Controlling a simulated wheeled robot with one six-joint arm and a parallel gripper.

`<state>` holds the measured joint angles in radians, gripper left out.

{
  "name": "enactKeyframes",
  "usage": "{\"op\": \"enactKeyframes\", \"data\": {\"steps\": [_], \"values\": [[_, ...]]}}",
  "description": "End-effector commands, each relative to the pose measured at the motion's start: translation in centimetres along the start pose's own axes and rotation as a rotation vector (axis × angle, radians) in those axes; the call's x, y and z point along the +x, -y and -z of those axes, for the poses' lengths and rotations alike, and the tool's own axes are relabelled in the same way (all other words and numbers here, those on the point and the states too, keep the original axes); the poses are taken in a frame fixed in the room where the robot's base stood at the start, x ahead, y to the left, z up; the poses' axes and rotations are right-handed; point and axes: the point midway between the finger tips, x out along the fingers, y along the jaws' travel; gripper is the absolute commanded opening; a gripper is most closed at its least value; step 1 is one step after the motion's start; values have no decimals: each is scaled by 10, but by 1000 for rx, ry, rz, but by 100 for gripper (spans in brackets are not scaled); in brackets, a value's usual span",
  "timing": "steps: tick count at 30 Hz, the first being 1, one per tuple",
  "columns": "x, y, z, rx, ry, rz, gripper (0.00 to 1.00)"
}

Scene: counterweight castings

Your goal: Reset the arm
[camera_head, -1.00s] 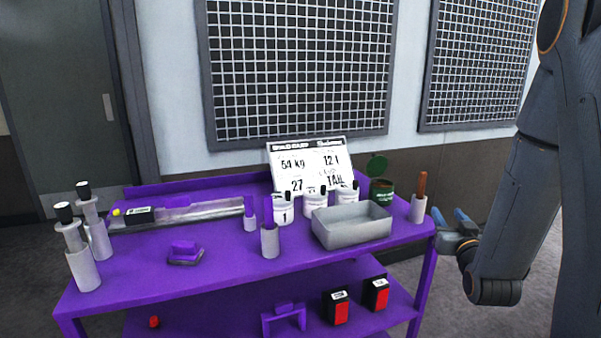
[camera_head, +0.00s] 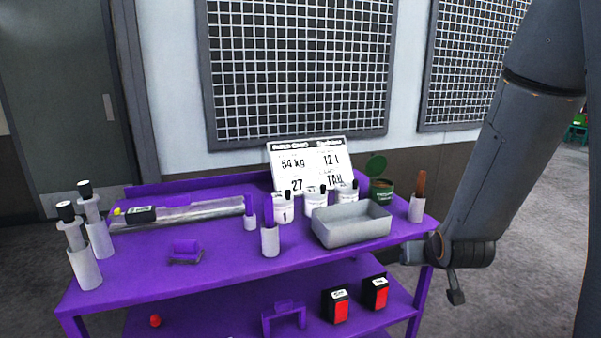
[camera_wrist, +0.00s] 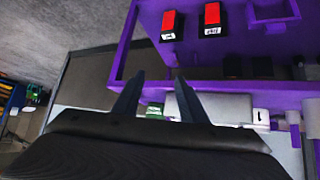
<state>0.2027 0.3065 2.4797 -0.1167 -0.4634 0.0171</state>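My arm (camera_head: 497,150) hangs down at the right side of the head view, its wrist beside the right end of the purple cart (camera_head: 190,270). The gripper is mostly hidden there behind my wrist; a small dark part hangs below the wrist joint. In the wrist view my gripper (camera_wrist: 157,84) shows two dark fingers standing well apart. Nothing is held between them. The cart's purple frame lies just beyond the fingertips in that view; I cannot tell the exact gap.
The cart top holds a grey tray (camera_head: 325,235), white numbered pots (camera_head: 316,203), a green lidded can (camera_head: 382,190), a holder with a brown handle (camera_head: 417,206) and a sign (camera_head: 318,163). Black-and-red boxes (camera_head: 341,308) stand on the lower shelf. Floor right of my arm is open.

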Motion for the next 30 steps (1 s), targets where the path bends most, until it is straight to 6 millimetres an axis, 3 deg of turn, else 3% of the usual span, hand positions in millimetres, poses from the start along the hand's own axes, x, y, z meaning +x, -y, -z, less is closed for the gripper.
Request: {"op": "enactKeyframes", "data": {"steps": [9, 15, 21, 30], "values": [[-83, 54, -96, -53, 486, 47, 39], [-135, 70, -136, -81, 698, 68, 39], [-154, 74, -149, -89, 769, 74, 39], [-154, 74, -149, -89, 770, 73, 39]]}}
